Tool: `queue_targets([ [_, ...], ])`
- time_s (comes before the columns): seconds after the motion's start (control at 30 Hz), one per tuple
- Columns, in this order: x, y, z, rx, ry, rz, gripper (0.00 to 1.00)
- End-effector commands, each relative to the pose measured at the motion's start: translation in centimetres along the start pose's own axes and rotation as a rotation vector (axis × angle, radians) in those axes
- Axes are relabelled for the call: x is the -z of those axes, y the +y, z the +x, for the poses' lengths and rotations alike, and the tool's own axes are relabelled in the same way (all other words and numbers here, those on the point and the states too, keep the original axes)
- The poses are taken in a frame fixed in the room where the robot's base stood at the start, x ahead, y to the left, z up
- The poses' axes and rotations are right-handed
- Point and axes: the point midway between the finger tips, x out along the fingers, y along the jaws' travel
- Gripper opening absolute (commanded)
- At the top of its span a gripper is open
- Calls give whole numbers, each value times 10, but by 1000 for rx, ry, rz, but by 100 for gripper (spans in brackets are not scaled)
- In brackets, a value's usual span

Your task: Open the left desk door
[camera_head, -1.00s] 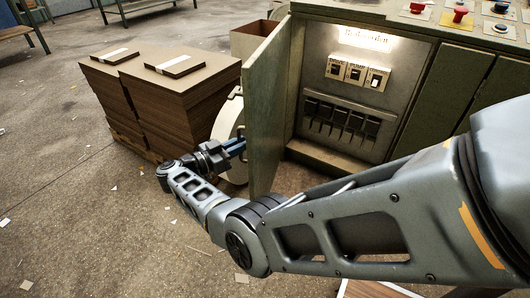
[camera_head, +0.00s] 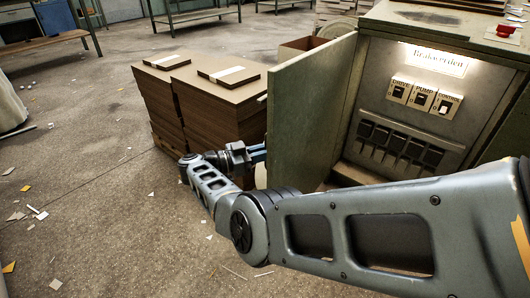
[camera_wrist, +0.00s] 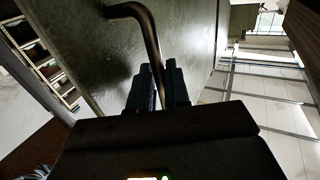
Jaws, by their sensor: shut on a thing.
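The left desk door (camera_head: 308,115) is a grey-green panel that stands swung well out from the desk (camera_head: 408,35), with its inner face towards the head camera. My gripper (camera_head: 258,152) is on the outer side of this door, its fingertips partly hidden behind the door's edge. In the wrist view, my gripper (camera_wrist: 160,70) is shut on the door handle (camera_wrist: 148,32), a dark bent bar on the door's outer face (camera_wrist: 90,50). The opening shows a lit label (camera_head: 435,59), several small labelled switches (camera_head: 424,98) and a row of dark levers (camera_head: 398,145).
Stacks of brown board (camera_head: 220,100) stand close behind my gripper, left of the door. Benches and racks (camera_head: 190,17) stand at the back. The floor (camera_head: 90,165) at the left is open, with scattered scraps.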

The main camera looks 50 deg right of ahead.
Motion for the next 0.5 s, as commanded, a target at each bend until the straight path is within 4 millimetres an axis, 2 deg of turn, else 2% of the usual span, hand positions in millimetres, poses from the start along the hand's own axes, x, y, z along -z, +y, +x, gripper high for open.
queue_targets([
  [0.03,-1,-1,8,-8,-3,-1,0],
  [0.07,-1,-1,8,-8,-3,-1,18],
  [0.2,-1,0,7,-7,-2,0,32],
  [0.5,0,-1,3,-4,-1,0,33],
])
